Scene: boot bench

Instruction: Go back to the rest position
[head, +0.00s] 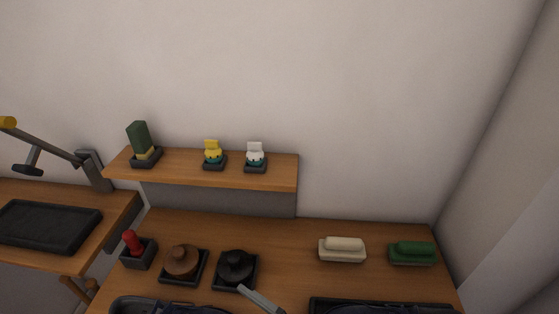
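I cannot make out my gripper in the head view. A light grey bar (260,299) slants up from the bottom edge beside the black round pot, and I cannot tell what it belongs to. The wooden bench (300,240) stands against the wall, with a raised wooden shelf (270,179) at its back left.
The shelf holds a green block (139,137), a yellow-topped item (212,149) and a white-topped item (255,152). On the bench are a red-handled item (131,242), brown pot (183,261), black pot (235,266), cream brush (343,248) and green brush (412,252). A jointed arm (50,147) overhangs the left black tray (46,226).

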